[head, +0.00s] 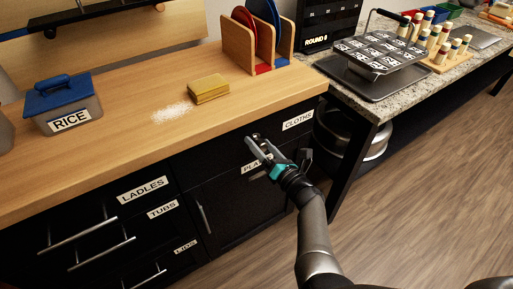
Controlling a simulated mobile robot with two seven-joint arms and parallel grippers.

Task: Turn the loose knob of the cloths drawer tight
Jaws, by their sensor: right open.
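The cloths drawer (222,147) is a black front under the wooden counter, with a white CLOTHS label (298,119) at its right end. It looks shut. My right gripper (257,141) is in front of this drawer, left of the label, with its fingers open and pointing at the drawer front. A small dark shape shows at the fingertips; I cannot tell whether it is the knob or part of the fingers. The knob is not clearly visible, and contact cannot be made out. My left gripper is not in view.
On the counter are a RICE container (66,106), spilled white grains (172,112), a yellow sponge (208,89) and a plate rack (240,45). A granite table (385,104) with a tray stands right. Bar handles (78,236) stick out at lower left.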

